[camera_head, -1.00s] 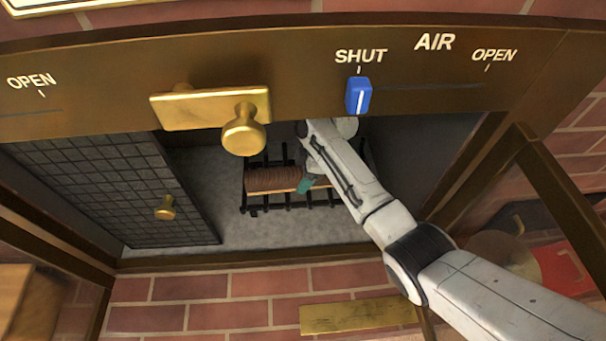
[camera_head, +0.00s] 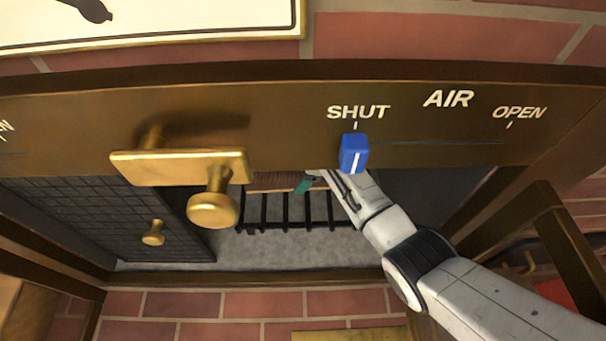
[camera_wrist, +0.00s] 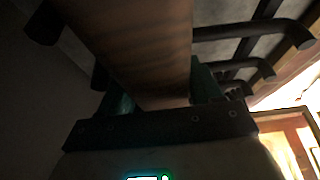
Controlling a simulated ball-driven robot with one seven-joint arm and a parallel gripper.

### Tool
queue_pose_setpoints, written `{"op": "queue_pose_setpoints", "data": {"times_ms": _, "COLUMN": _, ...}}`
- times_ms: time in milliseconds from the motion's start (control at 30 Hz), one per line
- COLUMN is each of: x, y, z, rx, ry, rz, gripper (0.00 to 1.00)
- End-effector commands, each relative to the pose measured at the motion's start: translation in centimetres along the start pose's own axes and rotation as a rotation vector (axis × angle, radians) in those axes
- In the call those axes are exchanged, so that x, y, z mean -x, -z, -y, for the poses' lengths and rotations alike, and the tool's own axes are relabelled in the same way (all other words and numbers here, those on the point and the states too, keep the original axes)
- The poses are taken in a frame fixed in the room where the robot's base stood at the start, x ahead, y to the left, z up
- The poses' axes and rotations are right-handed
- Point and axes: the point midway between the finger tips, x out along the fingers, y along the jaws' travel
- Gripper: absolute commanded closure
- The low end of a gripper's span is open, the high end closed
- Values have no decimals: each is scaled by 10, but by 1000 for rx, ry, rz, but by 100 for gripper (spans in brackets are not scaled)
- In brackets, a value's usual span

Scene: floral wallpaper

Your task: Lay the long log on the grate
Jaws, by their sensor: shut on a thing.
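The long log (camera_head: 287,183) is a brown piece inside the fireplace opening, its upper part hidden behind the brass-coloured front panel. My gripper (camera_wrist: 155,95) is shut on the log, with a green finger on either side of it in the wrist view. The log (camera_wrist: 140,40) runs away from the gripper there. In the head view one green fingertip (camera_head: 304,186) shows at the log's lower edge. The black barred grate (camera_head: 290,212) lies below the log in the picture. Its bars (camera_wrist: 245,32) also show beside the log in the wrist view. I cannot tell whether log and grate touch.
A brass knob (camera_head: 213,210) sticks out in front of the opening. The blue air slider (camera_head: 354,154) is at SHUT. A mesh screen (camera_head: 90,215) with a small knob covers the opening's left side. A door frame (camera_head: 560,240) stands at right.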

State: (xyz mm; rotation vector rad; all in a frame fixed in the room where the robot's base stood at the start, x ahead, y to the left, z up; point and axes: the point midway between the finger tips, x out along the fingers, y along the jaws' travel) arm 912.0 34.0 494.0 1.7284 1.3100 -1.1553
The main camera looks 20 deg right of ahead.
Motion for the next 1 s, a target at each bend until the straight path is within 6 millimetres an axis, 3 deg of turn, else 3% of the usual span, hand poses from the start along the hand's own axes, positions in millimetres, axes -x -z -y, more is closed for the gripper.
{"op": "queue_pose_setpoints", "data": {"times_ms": 133, "x": 0, "y": 0, "z": 0, "rx": -1, "ry": -1, "rz": 0, "gripper": 94}}
{"op": "queue_pose_setpoints", "data": {"times_ms": 167, "x": 0, "y": 0, "z": 0, "rx": -1, "ry": -1, "rz": 0, "gripper": 34}}
{"op": "queue_pose_setpoints", "data": {"times_ms": 400, "x": 0, "y": 0, "z": -1, "rx": -1, "ry": -3, "rz": 0, "gripper": 11}}
{"op": "queue_pose_setpoints", "data": {"times_ms": 467, "x": 0, "y": 0, "z": -1, "rx": 0, "ry": -4, "rz": -1, "gripper": 6}}
{"op": "queue_pose_setpoints", "data": {"times_ms": 767, "x": 7, "y": 0, "z": -3, "rx": 0, "ry": -10, "rz": -2, "gripper": 6}}
{"op": "queue_pose_setpoints", "data": {"times_ms": 1000, "x": 48, "y": 1, "z": -5, "rx": 0, "ry": -16, "rz": -2, "gripper": 6}}
